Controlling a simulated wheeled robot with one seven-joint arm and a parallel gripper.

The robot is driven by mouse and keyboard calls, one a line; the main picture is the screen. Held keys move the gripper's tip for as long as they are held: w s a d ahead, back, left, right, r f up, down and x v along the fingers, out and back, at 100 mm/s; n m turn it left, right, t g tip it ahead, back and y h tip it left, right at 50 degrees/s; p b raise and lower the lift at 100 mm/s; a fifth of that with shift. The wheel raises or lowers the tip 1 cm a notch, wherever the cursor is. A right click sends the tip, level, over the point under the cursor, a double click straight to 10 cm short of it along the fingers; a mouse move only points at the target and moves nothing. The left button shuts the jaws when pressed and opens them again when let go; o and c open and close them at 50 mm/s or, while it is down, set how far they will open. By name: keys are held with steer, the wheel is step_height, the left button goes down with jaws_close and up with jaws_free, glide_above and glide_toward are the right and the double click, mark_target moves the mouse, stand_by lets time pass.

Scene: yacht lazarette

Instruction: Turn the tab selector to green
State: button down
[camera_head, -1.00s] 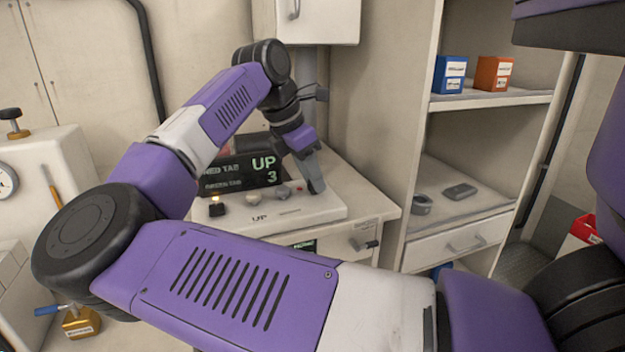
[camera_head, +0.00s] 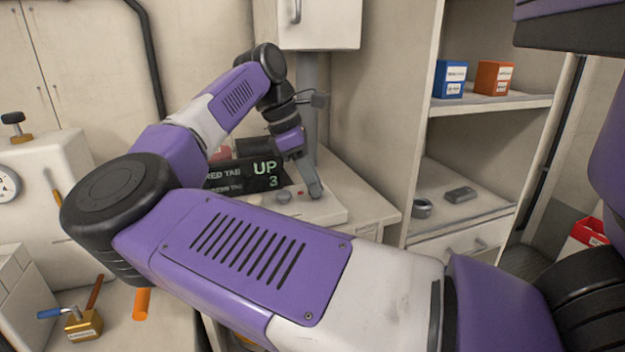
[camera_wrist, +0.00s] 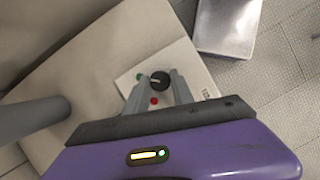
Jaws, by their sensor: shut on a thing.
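The tab selector is a small black round knob (camera_wrist: 158,80) on a pale panel in the wrist view. A green dot (camera_wrist: 139,76) and a red dot (camera_wrist: 154,100) sit beside it. My gripper (camera_wrist: 157,86) is shut on the knob, with one grey finger on each side. Its pointer direction is too small to tell. In the head view, my gripper (camera_head: 315,191) is down on the console (camera_head: 330,211), beside the red dot (camera_head: 300,193). The knob is hidden there. A dark display (camera_head: 262,176) behind reads "UP 3" and lists the red tab and another tab line.
My own arm covers the console's front in the head view. A grey post (camera_head: 309,110) and a wall cabinet (camera_head: 318,22) stand close behind the wrist. Shelves (camera_head: 490,103) with blue and orange boxes are at right. A brass block (camera_head: 82,324) lies at lower left.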

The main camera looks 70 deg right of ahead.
steer(key=c, duration=1.1)
jaws_free()
steer(key=v, duration=0.7)
steer(key=shift+w+r, duration=0.15)
steer(key=shift+r, duration=0.2)
